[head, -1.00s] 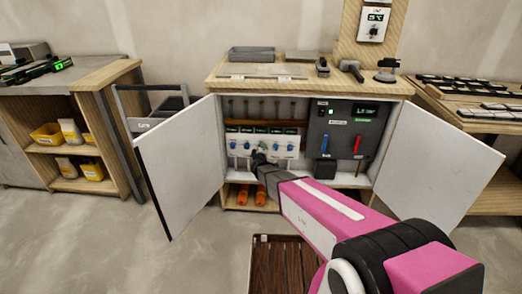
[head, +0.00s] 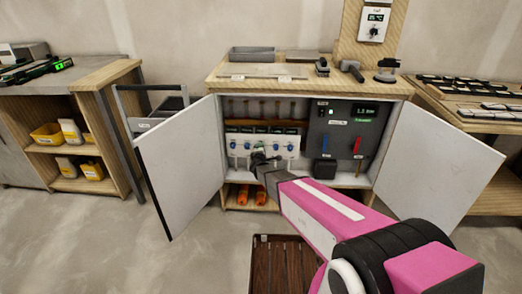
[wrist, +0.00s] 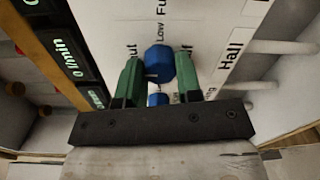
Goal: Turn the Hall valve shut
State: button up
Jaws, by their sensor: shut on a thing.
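My gripper (wrist: 155,85) is shut on a blue valve knob (wrist: 159,62), with one green finger on each side of it. The word "Hall" is printed on the white panel (wrist: 205,22) beside this knob, in line with it, so it appears to be the Hall valve. Marks "Low" and part of "Full" and "Shut" show around the knob; its exact setting is hard to read. In the head view my gripper (head: 260,157) reaches into the open cabinet at the row of blue knobs and partly hides it.
Another blue knob (wrist: 158,99) sits close beside the held one. White pipes (wrist: 282,47) run from the panel. The cabinet's left door (head: 180,165) and right door (head: 437,160) stand open around my arm. A dark control box (head: 338,130) is right of the knobs.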

jog(key=shift+s+f, duration=0.1)
jog(key=o, duration=0.9)
jog(key=shift+o, duration=0.2)
jog(key=s, duration=1)
jog(key=shift+s+a+r, duration=0.2)
jog(key=shift+s+r, duration=0.05)
jog(key=shift+s, duration=0.1)
jog(key=shift+d, duration=0.1)
